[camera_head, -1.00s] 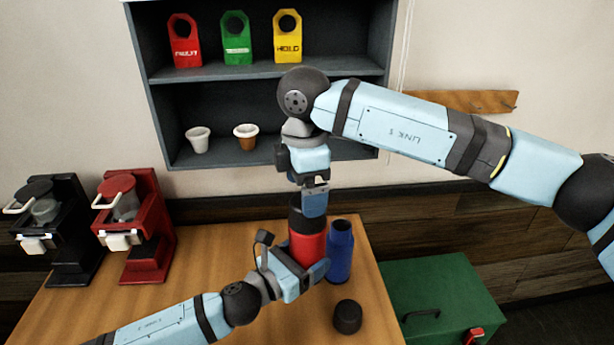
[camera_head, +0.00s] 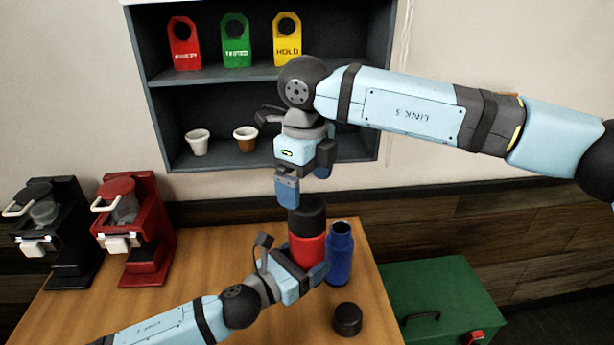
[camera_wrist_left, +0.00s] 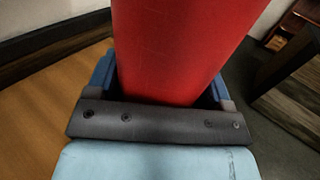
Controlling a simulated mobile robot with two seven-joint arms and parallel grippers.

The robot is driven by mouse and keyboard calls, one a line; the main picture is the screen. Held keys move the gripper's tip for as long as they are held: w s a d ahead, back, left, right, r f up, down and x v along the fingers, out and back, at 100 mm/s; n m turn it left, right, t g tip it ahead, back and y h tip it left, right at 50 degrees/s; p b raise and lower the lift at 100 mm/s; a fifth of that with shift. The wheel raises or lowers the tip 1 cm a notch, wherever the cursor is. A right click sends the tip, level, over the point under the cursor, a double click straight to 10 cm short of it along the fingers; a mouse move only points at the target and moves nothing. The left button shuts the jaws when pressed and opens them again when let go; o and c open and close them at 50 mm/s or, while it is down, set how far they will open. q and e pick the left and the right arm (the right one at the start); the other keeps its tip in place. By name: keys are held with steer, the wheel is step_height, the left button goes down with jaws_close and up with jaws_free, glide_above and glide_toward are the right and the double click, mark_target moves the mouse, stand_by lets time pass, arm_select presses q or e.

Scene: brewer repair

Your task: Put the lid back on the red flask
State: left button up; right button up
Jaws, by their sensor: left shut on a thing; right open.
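The red flask (camera_head: 307,250) stands upright on the wooden table with a black lid (camera_head: 307,214) seated on its top. My left gripper (camera_head: 308,277) is shut around the flask's lower body; the left wrist view shows the red flask wall (camera_wrist_left: 185,45) between its fingers. My right gripper (camera_head: 302,184) is open and empty, just above the lid and apart from it. Another black lid (camera_head: 347,318) lies on the table near the front right. Whether the lid on the flask is fully tightened cannot be told.
An open blue flask (camera_head: 340,252) stands close to the right of the red one. Red (camera_head: 135,230) and black (camera_head: 52,232) brewers stand at the left. A shelf (camera_head: 265,75) with tags and cups is behind, and a green box (camera_head: 440,300) is at the right.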

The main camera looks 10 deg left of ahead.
mark_target(307, 202)
steer(key=n, duration=0.4)
steer(key=shift+d+r, duration=0.1)
steer(key=shift+r, duration=0.05)
steer(key=n, duration=0.4)
steer(key=shift+r, duration=0.15)
steer(key=shift+f, duration=4.05)
steer(key=c, duration=0.9)
steer(key=m, duration=0.5)
steer(key=o, duration=1)
steer(key=shift+o, duration=0.2)
